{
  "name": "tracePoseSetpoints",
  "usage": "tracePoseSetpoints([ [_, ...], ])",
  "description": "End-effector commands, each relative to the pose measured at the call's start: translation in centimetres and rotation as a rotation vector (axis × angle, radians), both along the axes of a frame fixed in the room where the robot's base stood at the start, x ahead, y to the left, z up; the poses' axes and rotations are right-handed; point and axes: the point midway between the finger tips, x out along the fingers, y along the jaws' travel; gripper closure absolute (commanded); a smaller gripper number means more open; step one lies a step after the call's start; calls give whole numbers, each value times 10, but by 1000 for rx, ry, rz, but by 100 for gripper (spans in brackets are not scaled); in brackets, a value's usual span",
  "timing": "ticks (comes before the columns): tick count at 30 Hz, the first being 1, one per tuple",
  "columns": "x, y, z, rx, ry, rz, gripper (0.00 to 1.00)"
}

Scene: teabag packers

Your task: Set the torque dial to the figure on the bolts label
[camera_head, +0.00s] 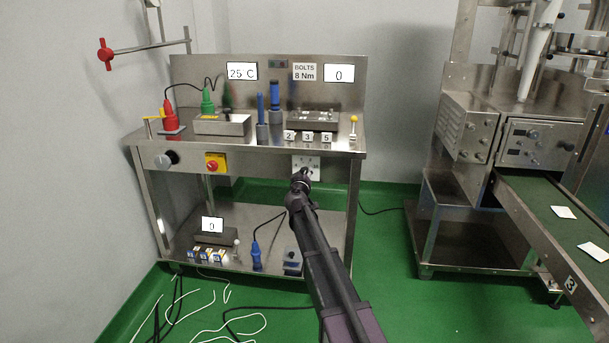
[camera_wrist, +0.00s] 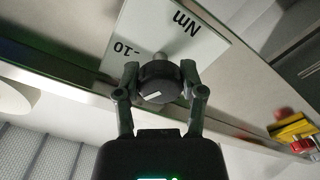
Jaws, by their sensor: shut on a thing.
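The torque dial (camera_wrist: 158,82) is a dark round knob with a white pointer mark. It sits in front of a white plate (camera_wrist: 165,25) marked "Nm" and "10", seen upside down in the wrist view; its other figures are hidden. My gripper (camera_wrist: 160,78) is shut on the dial, one finger at each side. In the head view my gripper (camera_head: 301,180) is at the front edge of the bench, covering the dial and part of the plate (camera_head: 313,162). The bolts label (camera_head: 304,72) reads "BOLTS 8 Nm". The display (camera_head: 339,73) beside it reads 0.
On the bench front, a black knob (camera_head: 166,159) and a red and yellow switch (camera_head: 215,163) lie left of my gripper. Tools and blocks stand on the bench top (camera_head: 262,146). A lower shelf (camera_head: 270,230) holds more items. A conveyor machine (camera_head: 470,150) stands at right.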

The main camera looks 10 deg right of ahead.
Motion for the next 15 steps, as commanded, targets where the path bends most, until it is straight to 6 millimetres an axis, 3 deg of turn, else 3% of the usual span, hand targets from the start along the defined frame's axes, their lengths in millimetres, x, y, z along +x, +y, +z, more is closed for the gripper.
tracePoseSetpoints([
  [7,3,0,0,-1,0,1,96],
  [8,3,0,0,-2,0,1,45],
  [9,3,0,0,-2,0,1,34],
  [11,2,0,0,-2,0,1,16],
  [15,1,0,0,-1,0,0,13],
])
